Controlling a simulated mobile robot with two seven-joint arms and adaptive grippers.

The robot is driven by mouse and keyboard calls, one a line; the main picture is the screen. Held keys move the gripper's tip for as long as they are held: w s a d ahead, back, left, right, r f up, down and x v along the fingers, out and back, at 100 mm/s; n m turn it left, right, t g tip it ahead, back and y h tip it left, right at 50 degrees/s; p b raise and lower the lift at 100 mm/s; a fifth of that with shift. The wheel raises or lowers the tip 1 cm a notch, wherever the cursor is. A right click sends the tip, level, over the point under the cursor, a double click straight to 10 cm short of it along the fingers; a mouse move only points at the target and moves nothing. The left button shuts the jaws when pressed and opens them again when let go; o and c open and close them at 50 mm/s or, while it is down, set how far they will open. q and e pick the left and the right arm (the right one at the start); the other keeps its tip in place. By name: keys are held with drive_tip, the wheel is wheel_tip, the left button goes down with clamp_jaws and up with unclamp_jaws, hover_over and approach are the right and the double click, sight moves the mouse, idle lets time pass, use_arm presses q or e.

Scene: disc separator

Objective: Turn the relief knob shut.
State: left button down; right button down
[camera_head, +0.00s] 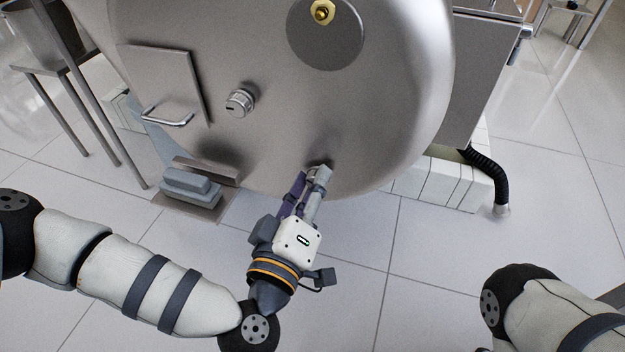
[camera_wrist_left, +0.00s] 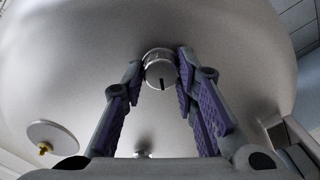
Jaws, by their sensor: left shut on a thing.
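The relief knob (camera_wrist_left: 158,60) is a short round metal knob low on the front of the big rounded steel drum (camera_head: 400,90). My left gripper (camera_head: 317,172) is shut on it, with one finger at each side; this shows in the left wrist view. A dark mark on the knob's face points down in that view. In the head view the fingers hide most of this knob. A second silver knob (camera_head: 240,102) sits higher on the drum, apart from the gripper. My right gripper is out of view.
A square hatch with a bar handle (camera_head: 168,118) is at the drum's left. A round plate with a brass fitting (camera_head: 322,12) is at the top. A grey block on a ledge (camera_head: 191,187) stands below left. A black hose (camera_head: 488,172) hangs at right. The front floor is clear.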

use_arm(q)
drive_tip(key=n+p, duration=0.1)
drive_tip(key=n, duration=0.3)
drive_tip(key=shift+a+f+n, duration=0.1)
drive_tip(key=shift+n, duration=0.6)
drive_tip(key=c, duration=1.2)
unclamp_jaws()
drive_tip(key=shift+f, duration=0.15)
drive_tip(key=shift+c, duration=0.2)
drive_tip(key=v, duration=1.2)
